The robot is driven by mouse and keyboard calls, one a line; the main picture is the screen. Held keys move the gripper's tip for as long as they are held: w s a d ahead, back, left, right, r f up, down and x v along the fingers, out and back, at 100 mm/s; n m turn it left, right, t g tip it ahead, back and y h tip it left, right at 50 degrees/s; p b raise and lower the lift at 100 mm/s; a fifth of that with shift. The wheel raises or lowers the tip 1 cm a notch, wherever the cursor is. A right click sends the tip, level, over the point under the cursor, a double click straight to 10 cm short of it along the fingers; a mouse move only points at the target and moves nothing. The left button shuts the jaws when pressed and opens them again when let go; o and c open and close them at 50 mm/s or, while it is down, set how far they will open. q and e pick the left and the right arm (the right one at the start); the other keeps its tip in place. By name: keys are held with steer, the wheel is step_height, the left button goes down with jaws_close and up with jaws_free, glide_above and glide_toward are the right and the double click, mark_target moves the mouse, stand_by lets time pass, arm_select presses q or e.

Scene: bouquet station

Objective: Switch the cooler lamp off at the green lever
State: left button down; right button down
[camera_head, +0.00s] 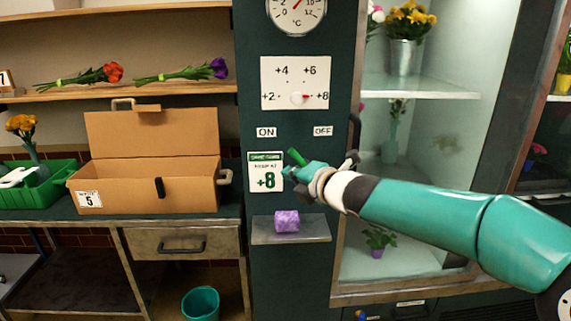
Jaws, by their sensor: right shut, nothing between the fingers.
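The green lever (296,156) is on the dark panel, below and between the ON label (266,132) and the OFF label (323,131). Its visible end leans up and left, toward the ON side. Its lower part is hidden behind my right gripper. My right gripper (287,172) comes in from the right, shut and empty, just below the lever. I cannot tell whether it touches the lever. The glass-fronted cooler (460,95) to the right looks bright inside. My left gripper is not in view.
A dial plate (295,83) is above. An open brown box (150,185) stands on the left counter.

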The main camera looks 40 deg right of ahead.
mark_target(298, 156)
steer(key=shift+d+r, duration=0.2)
steer(key=shift+r, duration=0.2)
steer(key=w+d+p, duration=0.4)
steer(key=w+p, duration=0.1)
steer(key=w, duration=0.3)
steer(key=shift+w+f, duration=0.25)
steer(key=shift+f, duration=0.05)
stand_by(0.3)
